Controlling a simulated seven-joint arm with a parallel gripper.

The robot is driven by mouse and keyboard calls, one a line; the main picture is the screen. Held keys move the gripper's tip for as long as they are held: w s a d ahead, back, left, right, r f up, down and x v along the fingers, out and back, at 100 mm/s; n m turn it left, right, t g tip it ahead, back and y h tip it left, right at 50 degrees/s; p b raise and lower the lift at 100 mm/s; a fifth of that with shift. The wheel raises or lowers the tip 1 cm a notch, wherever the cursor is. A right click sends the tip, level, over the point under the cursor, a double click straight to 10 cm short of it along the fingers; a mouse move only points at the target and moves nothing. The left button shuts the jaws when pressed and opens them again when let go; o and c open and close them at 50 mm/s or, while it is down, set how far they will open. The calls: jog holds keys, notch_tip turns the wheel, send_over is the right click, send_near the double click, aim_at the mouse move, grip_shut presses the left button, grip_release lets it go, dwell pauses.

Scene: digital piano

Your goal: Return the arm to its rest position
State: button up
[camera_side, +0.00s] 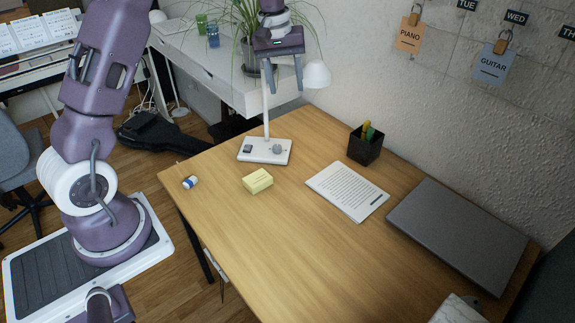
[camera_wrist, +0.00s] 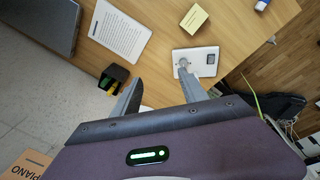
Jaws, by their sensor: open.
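My gripper (camera_side: 285,76) is high up at the back of the desk in the side view, pointing down with its two fingers apart and nothing between them. In the side view it is in front of the white desk lamp (camera_side: 265,125) and well above the wooden desk (camera_side: 250,225). In the wrist view my gripper (camera_wrist: 160,95) shows two spread fingers, with the lamp base (camera_wrist: 197,62) near the right fingertip and the pen holder (camera_wrist: 113,78) near the left one. My arm rises from its base at the left.
On the desk are a yellow block (camera_side: 257,181), a blue and white eraser (camera_side: 190,182), a printed sheet (camera_side: 347,190), a black pen holder (camera_side: 366,146) and a grey laptop (camera_side: 458,237). Behind are a white table (camera_side: 215,70) with a plant and a wall with tags (camera_side: 410,35). The desk's front middle is clear.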

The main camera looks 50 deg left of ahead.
jog(key=s+d+r+m+t, duration=0.1)
jog(key=s+d+r+m, duration=0.2)
jog(key=s+d+r, duration=0.65)
jog(key=s+d+m+t, duration=0.1)
jog(key=s+d+m, duration=0.2)
jog(key=s, duration=0.8)
jog(key=s+d+m+t, duration=0.1)
jog(key=s+d+m, duration=0.2)
jog(key=s, duration=0.8)
jog(key=shift+s+d+m+t, duration=0.2)
jog(key=shift+s+m+t, duration=0.1)
jog(key=shift+s, duration=0.1)
